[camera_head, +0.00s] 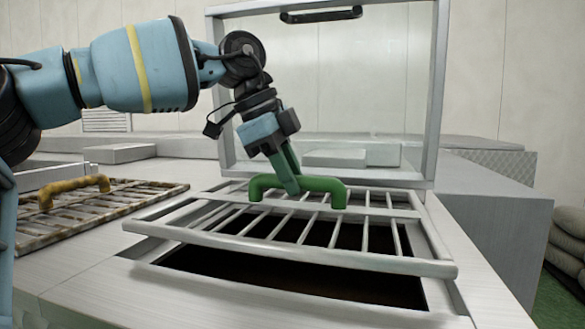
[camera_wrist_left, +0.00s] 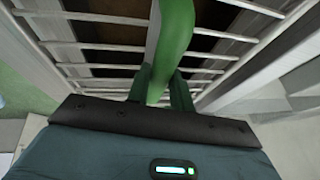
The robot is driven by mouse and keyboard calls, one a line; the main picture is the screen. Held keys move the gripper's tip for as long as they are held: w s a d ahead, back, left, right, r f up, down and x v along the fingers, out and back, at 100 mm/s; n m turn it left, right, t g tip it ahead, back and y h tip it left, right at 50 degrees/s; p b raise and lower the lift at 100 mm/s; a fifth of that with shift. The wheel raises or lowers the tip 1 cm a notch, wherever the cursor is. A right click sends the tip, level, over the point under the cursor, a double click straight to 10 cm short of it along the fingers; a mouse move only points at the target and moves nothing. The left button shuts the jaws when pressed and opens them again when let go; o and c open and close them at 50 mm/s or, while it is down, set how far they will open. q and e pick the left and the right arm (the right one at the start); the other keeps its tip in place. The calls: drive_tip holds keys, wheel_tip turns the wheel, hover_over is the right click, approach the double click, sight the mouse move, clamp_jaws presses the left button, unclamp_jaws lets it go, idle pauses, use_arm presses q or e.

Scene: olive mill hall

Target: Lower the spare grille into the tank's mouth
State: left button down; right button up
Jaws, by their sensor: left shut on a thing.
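The spare grille (camera_head: 290,250) is a clean metal frame of bars with a green handle (camera_head: 322,184) on top. My left gripper (camera_head: 298,188) is shut on the green handle; the left wrist view shows the handle (camera_wrist_left: 172,45) between its fingers. The grille hangs tilted over the tank's mouth (camera_head: 290,278), a dark rectangular opening in the metal top. Its near edge shows a gap above the opening's near part. Whether its far edge touches the rim is hidden. My right gripper is not in view.
A rusty grille (camera_head: 95,210) with a yellow handle (camera_head: 75,188) lies on the metal top at left. A framed clear lid (camera_head: 437,95) stands upright behind the mouth. A grey box-like unit (camera_head: 495,205) stands at right, with sacks (camera_head: 570,240) beyond it.

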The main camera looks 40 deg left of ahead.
sight(292, 202)
use_arm(q)
drive_tip(key=shift+w+a+f+b, duration=0.15)
drive_tip(key=shift+w+f, duration=0.1)
drive_tip(key=shift+f, duration=0.2)
drive_tip(key=shift+w+a+f+b, duration=0.1)
drive_tip(key=shift+w+f+b, duration=0.1)
drive_tip(key=shift+f, duration=0.2)
drive_tip(key=shift+f+b, duration=0.4)
drive_tip(key=shift+f, duration=1.2)
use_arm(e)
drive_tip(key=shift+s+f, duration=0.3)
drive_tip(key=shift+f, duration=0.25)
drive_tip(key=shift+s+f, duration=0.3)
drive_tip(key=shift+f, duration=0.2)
use_arm(q)
drive_tip(key=c, duration=1.3)
unclamp_jaws()
drive_tip(key=shift+o, duration=0.8)
drive_tip(key=shift+f, duration=0.25)
drive_tip(key=shift+v, duration=4.05)
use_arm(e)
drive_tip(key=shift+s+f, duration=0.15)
use_arm(q)
drive_tip(key=shift+d, duration=0.15)
